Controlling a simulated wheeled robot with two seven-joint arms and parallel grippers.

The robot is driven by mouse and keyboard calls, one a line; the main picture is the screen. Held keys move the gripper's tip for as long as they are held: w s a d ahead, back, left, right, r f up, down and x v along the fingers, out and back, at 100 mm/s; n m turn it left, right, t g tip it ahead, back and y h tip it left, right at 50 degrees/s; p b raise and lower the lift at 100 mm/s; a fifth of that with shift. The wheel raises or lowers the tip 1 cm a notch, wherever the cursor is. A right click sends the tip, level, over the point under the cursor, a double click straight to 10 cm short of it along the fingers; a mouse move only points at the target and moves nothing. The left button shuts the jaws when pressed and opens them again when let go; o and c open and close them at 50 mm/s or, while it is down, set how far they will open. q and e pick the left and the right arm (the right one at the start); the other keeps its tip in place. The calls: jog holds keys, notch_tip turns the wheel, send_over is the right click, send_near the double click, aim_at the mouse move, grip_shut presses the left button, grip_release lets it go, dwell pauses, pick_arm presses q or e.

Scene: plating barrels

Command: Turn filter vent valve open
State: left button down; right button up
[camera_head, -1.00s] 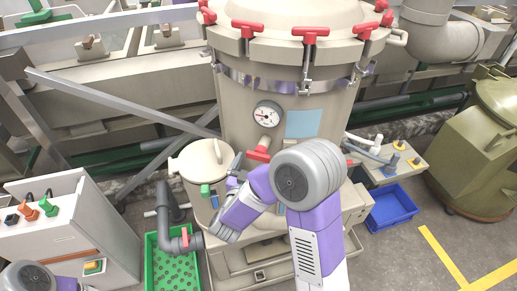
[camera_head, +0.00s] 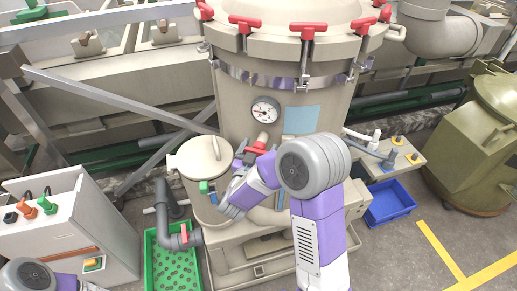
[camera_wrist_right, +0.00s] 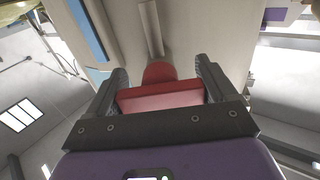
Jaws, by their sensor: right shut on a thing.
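The vent valve's red handle (camera_head: 260,149) sits on a short pipe below the round gauge (camera_head: 266,110) on the large beige filter vessel (camera_head: 237,95). My right gripper (camera_head: 250,155) reaches it from below and in front. In the right wrist view the red handle (camera_wrist_right: 160,97) lies between the two dark fingers of the right gripper (camera_wrist_right: 163,85), which is shut on it. The gripper hides part of the handle in the head view. A piece of my left arm shows at the bottom left corner, but its gripper is out of the picture.
A smaller lidded pot (camera_head: 202,160) stands left of my right gripper. A grey pipe with another red handle (camera_head: 184,236) is above the green crate (camera_head: 151,270). A blue bin (camera_head: 390,205) is at the right. Red clamp knobs (camera_head: 308,29) ring the vessel's lid.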

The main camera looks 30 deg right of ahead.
jog(key=n+p, duration=0.4)
jog(key=shift+r+n, duration=0.15)
jog(key=shift+n, duration=0.15)
jog(key=n+p, duration=0.4)
jog(key=shift+s+n, duration=0.1)
jog(key=shift+n, duration=0.2)
jog(key=n+p, duration=0.3)
jog(key=n, duration=0.1)
jog(key=shift+n+p, duration=0.3)
jog(key=shift+p, duration=0.05)
jog(key=shift+n+p, duration=1.45)
jog(key=shift+n, duration=0.65)
jog(key=shift+d, duration=0.1)
jog(key=o, duration=0.9)
jog(key=shift+c, duration=0.2)
